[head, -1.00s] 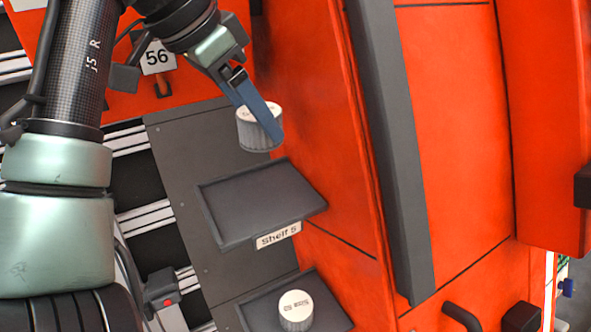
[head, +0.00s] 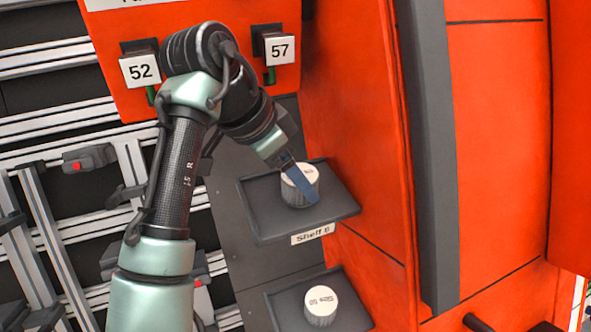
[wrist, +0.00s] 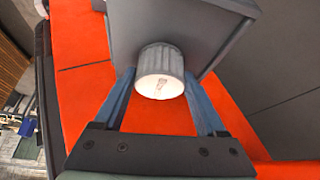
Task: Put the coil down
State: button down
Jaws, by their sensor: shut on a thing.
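The coil (head: 293,192) is a grey ridged cylinder with a pale, printed top. My gripper (head: 308,197) is shut on it, with a blue finger along its near side in the head view. The coil is upright over the middle of the upper dark shelf tray (head: 262,220), at or just above its surface; I cannot tell whether it touches. In the wrist view the coil (wrist: 160,72) sits between the two blue fingers, with the grey tray (wrist: 235,25) behind it.
A similar coil (head: 320,306) stands on a lower tray (head: 283,312). The orange cabinet wall (head: 365,150) rises close on the right.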

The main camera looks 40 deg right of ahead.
grip_release()
jog(key=b+v, duration=0.2)
jog(key=v, duration=1)
jog(key=shift+a, duration=0.15)
dwell(0.3)
